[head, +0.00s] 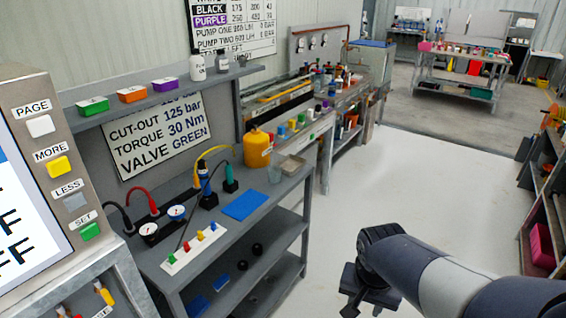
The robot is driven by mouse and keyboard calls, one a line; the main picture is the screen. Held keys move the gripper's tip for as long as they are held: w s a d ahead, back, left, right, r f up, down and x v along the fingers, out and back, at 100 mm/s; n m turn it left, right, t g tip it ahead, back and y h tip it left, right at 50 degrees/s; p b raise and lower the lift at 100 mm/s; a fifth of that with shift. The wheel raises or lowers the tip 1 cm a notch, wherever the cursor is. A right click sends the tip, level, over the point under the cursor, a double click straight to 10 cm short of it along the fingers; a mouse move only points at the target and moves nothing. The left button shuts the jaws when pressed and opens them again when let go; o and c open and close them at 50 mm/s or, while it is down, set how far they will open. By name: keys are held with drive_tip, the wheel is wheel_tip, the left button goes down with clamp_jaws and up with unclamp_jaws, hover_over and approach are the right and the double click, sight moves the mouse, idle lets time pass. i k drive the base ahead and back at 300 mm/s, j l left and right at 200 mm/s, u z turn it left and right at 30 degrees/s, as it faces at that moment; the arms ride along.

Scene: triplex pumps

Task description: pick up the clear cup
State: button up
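The clear cup (274,173) stands on the grey bench, near its far right end. It is small and see-through in the head view, so its rim and any contents are hard to make out. My gripper (362,304) is at the lower middle of the view, over the pale floor to the right of the bench. It is well apart from the cup and nearer to me. Its fingers are dark and partly cut off by the lower edge, so I cannot tell whether they are open.
A yellow-orange jug (257,148) stands just behind-left of the cup, and a shallow grey tray (291,165) is close at its right. A blue mat (244,205) lies in front. Gauges, cables and a white valve strip (194,250) fill the bench's left. The floor aisle (420,185) is clear.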

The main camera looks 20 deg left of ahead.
sight(275, 175)
drive_tip(key=i+l, duration=0.1)
drive_tip(key=i, duration=1.45)
drive_tip(key=i+u, duration=0.3)
drive_tip(key=u, duration=0.2)
drive_tip(key=i+u, duration=0.35)
drive_tip(key=u, duration=0.15)
drive_tip(key=i+l+u, duration=0.15)
drive_tip(key=u, duration=0.35)
drive_tip(key=i+l+u, duration=0.15)
drive_tip(key=i+u, duration=0.25)
